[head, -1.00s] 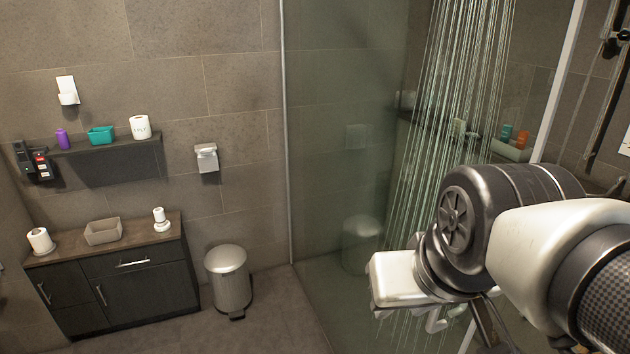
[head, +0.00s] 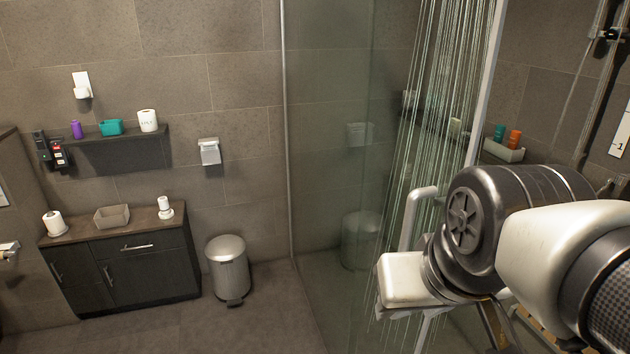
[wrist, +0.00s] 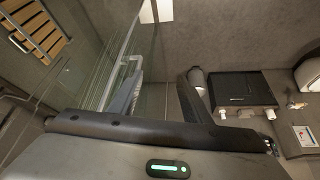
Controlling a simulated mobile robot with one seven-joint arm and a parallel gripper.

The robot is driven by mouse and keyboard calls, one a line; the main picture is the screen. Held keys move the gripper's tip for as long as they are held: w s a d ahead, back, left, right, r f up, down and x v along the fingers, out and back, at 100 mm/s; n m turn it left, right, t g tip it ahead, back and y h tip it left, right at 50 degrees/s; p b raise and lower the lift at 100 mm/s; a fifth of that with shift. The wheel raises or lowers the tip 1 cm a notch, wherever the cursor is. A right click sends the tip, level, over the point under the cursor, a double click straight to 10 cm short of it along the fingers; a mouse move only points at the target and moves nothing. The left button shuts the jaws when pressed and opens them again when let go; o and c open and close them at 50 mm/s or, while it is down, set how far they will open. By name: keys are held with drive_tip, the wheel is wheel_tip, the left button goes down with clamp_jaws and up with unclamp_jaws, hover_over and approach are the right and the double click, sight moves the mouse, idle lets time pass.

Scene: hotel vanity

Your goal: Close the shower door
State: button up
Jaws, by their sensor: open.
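The shower door (head: 395,130) is a clear glass panel with a pale upright edge strip (head: 487,75). Its pale looped handle (head: 415,205) stands just above and behind my wrist in the head view. In the wrist view the glass (wrist: 105,65) is at the left and the handle (wrist: 133,65) shows by my left finger. My gripper (wrist: 160,95) is open, with its fingers apart and grey wall between them. I cannot tell whether the left finger touches the handle. In the head view my wrist hides the fingers and the lower part of the door.
Water streams (head: 435,130) fall in the shower. A ledge with bottles (head: 505,150) is at the right. A metal bin (head: 228,268) stands left of the glass, beside a dark cabinet (head: 150,262). A wooden slatted seat (wrist: 35,27) shows in the wrist view. Floor before the bin is clear.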

drive_tip(key=w+d+f+g+h+b, duration=0.1)
drive_tip(key=f, duration=0.1)
drive_tip(key=w+d+f+g+h+b, duration=0.1)
drive_tip(key=f, duration=0.2)
drive_tip(key=w+d+f+g+h+b, duration=0.1)
drive_tip(key=w+f+b, duration=0.1)
drive_tip(key=shift+f+n+g, duration=0.2)
drive_tip(key=shift+n+g, duration=0.1)
drive_tip(key=shift+g, duration=0.1)
clamp_jaws()
drive_tip(key=w+d+f+g+h+b, duration=0.2)
drive_tip(key=w+f+h+b, duration=0.1)
drive_tip(key=w+f+h, duration=0.3)
drive_tip(key=w+a+f+n+t+h+b, duration=0.25)
drive_tip(key=w+a+f+t+h, duration=0.2)
drive_tip(key=w, duration=0.35)
drive_tip(key=w+a+f+n+t+h+b, duration=0.25)
drive_tip(key=w+a, duration=0.25)
drive_tip(key=w, duration=0.3)
drive_tip(key=d+m, duration=0.1)
drive_tip(key=d, duration=0.8)
drive_tip(key=shift+d+h, duration=0.25)
drive_tip(key=shift+h, duration=0.05)
